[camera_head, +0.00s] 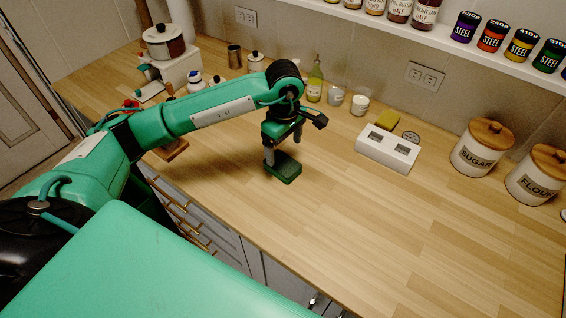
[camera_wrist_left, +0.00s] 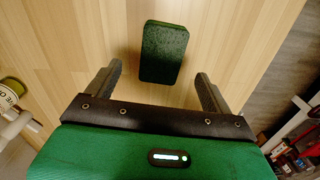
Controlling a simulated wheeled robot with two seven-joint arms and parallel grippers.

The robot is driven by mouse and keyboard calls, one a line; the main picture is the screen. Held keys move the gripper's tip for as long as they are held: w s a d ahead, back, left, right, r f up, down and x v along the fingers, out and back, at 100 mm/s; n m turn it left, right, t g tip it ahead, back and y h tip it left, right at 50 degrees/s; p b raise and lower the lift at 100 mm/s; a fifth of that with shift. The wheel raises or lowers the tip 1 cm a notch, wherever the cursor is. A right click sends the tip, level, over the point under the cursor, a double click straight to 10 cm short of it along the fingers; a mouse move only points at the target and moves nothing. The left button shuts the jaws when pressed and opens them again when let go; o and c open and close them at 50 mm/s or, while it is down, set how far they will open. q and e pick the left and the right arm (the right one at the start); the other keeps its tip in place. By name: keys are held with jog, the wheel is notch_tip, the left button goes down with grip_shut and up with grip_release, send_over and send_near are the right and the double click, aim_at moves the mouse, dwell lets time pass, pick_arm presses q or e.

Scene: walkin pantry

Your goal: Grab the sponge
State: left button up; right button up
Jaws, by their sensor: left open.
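A dark green sponge-like block (camera_head: 286,170) lies flat on the wooden counter below my left gripper (camera_head: 282,150). In the left wrist view the block (camera_wrist_left: 164,52) lies ahead of the fingertips, roughly centred between them, with its long side pointing away. My left gripper (camera_wrist_left: 160,75) is open and empty, its two fingers apart with bare counter between them. A yellow sponge-like block (camera_head: 387,119) rests at the back of a white holder farther right. My right gripper is not in view.
Sugar (camera_head: 481,150) and flour (camera_head: 537,178) canisters stand at the right. A bottle (camera_head: 315,82) and glasses line the wall. The front middle counter (camera_head: 380,230) is clear.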

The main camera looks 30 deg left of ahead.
aim_at(282, 163)
pick_arm(q)
jog(key=shift+w+f, duration=0.1)
jog(key=shift+f, duration=0.35)
jog(key=shift+f+p, duration=0.4)
jog(key=f, duration=0.1)
jog(key=f+p, duration=0.2)
jog(key=f, duration=0.1)
jog(key=shift+s+a, duration=0.15)
jog(key=shift+s, duration=0.1)
jog(key=shift+f, duration=0.3)
jog(key=c, duration=1.1)
